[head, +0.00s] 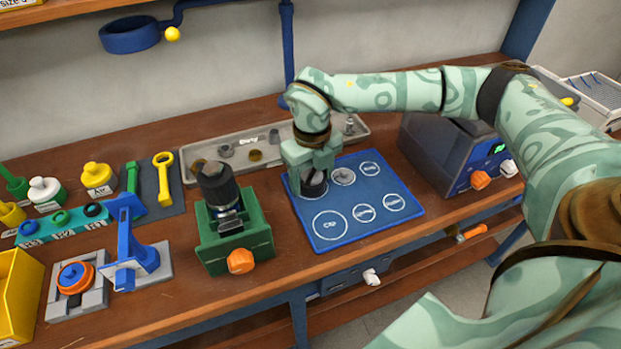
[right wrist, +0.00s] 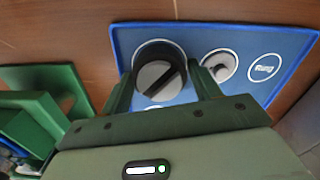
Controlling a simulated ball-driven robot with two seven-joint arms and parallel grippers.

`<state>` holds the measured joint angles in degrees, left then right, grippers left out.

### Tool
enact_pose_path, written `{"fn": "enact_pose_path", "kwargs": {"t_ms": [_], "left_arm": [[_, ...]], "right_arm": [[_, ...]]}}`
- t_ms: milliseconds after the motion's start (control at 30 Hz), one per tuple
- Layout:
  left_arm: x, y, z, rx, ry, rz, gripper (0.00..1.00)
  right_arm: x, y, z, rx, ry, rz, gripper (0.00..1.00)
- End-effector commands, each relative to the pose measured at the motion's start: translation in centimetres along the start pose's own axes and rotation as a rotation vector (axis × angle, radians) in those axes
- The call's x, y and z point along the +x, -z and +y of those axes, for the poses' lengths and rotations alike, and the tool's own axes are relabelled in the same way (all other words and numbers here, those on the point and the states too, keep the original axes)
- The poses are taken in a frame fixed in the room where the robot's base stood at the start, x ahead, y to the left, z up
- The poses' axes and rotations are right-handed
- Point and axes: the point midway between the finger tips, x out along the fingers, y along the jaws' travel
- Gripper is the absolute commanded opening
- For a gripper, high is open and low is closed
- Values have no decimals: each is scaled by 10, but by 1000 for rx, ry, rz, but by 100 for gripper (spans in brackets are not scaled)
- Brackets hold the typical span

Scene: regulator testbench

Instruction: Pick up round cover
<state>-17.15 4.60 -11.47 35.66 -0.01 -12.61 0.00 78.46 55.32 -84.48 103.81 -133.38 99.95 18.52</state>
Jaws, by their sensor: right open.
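A dark round cover (head: 313,188) with a grey slotted top stands on the blue mat (head: 355,226), at the mat's back left. It shows closer in the right wrist view (right wrist: 158,76). My right gripper (head: 312,172) is above the cover, pointing down. In the right wrist view its two fingers are open, one on each side of the cover; I cannot tell whether they touch it. The gripper hides part of the cover in the head view. My left gripper is not in view.
A small part (head: 343,176) lies in the mat circle beside the cover. A green vise (head: 234,245) holding a dark cylinder stands left of the mat. A grey tray (head: 184,163) lies behind. A dark box (head: 440,155) stands to the right. The mat's front circles are empty.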

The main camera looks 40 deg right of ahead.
Motion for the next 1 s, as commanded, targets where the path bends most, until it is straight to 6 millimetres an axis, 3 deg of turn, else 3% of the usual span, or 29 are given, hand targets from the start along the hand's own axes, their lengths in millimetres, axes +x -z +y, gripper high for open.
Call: {"fn": "enact_pose_path", "kwargs": {"t_ms": [33,133,167,567,767,1000], "left_arm": [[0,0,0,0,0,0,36],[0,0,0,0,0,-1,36],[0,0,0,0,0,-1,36],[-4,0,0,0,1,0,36],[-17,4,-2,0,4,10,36],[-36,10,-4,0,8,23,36]], "right_arm": [[-1,0,0,0,0,-1,62],[-1,0,0,0,0,-1,37],[-1,0,0,0,0,-1,35],[-9,0,0,0,0,-3,35],[-42,1,2,-2,-2,-5,35],[-101,31,42,-6,-2,-8,35]]}}
